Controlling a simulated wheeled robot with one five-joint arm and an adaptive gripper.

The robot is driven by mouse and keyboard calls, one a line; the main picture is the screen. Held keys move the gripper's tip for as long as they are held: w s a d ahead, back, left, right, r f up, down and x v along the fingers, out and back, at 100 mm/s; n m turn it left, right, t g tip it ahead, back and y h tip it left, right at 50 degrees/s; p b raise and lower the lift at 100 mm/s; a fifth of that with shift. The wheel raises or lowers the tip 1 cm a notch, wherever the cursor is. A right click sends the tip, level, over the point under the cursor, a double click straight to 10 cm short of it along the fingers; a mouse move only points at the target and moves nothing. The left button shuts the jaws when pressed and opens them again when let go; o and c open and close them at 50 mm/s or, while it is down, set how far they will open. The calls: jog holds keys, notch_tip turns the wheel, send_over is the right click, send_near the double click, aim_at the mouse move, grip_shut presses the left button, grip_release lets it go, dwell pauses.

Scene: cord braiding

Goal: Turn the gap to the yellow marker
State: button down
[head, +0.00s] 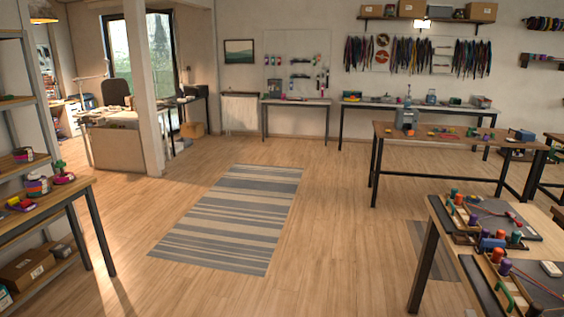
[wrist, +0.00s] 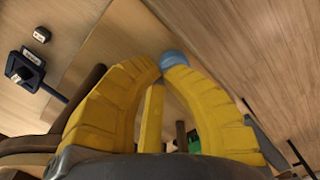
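In the wrist view my gripper (wrist: 164,70) has two curved yellow fingers whose tips come close together. A rounded blue piece (wrist: 173,58) shows at the tips; I cannot tell whether it is held, lies behind, or is part of a finger. A straight yellow bar (wrist: 152,118) stands between the fingers; I cannot tell what it is. A green piece (wrist: 193,141) is partly hidden behind the right finger. In the head view, braiding boards with coloured pegs (head: 491,215) lie on the near right table. I cannot make out the gap or yellow marker. My gripper is outside that view.
The near table (head: 439,217) fills the lower right. A longer worktable (head: 440,144) stands behind it. A shelf with small goods (head: 40,195) is at the left. A striped rug (head: 235,215) lies on open wooden floor between. The wrist view shows a dark labelled holder (wrist: 22,68).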

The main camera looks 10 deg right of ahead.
jog(key=f+b, duration=0.1)
jog(key=f, duration=0.1)
jog(key=a+f+b, duration=0.1)
jog(key=w+f+b, duration=0.1)
jog(key=f, duration=0.1)
jog(key=shift+w+a+f, duration=0.1)
jog(key=shift+a+f, duration=0.2)
jog(key=shift+f, duration=0.05)
jog(key=shift+a+f, duration=0.1)
jog(key=shift+f, duration=0.1)
dwell(0.4)
jog(key=shift+f, duration=0.1)
dwell(0.4)
jog(key=shift+w+d, duration=0.15)
jog(key=shift+d, duration=0.1)
dwell(0.5)
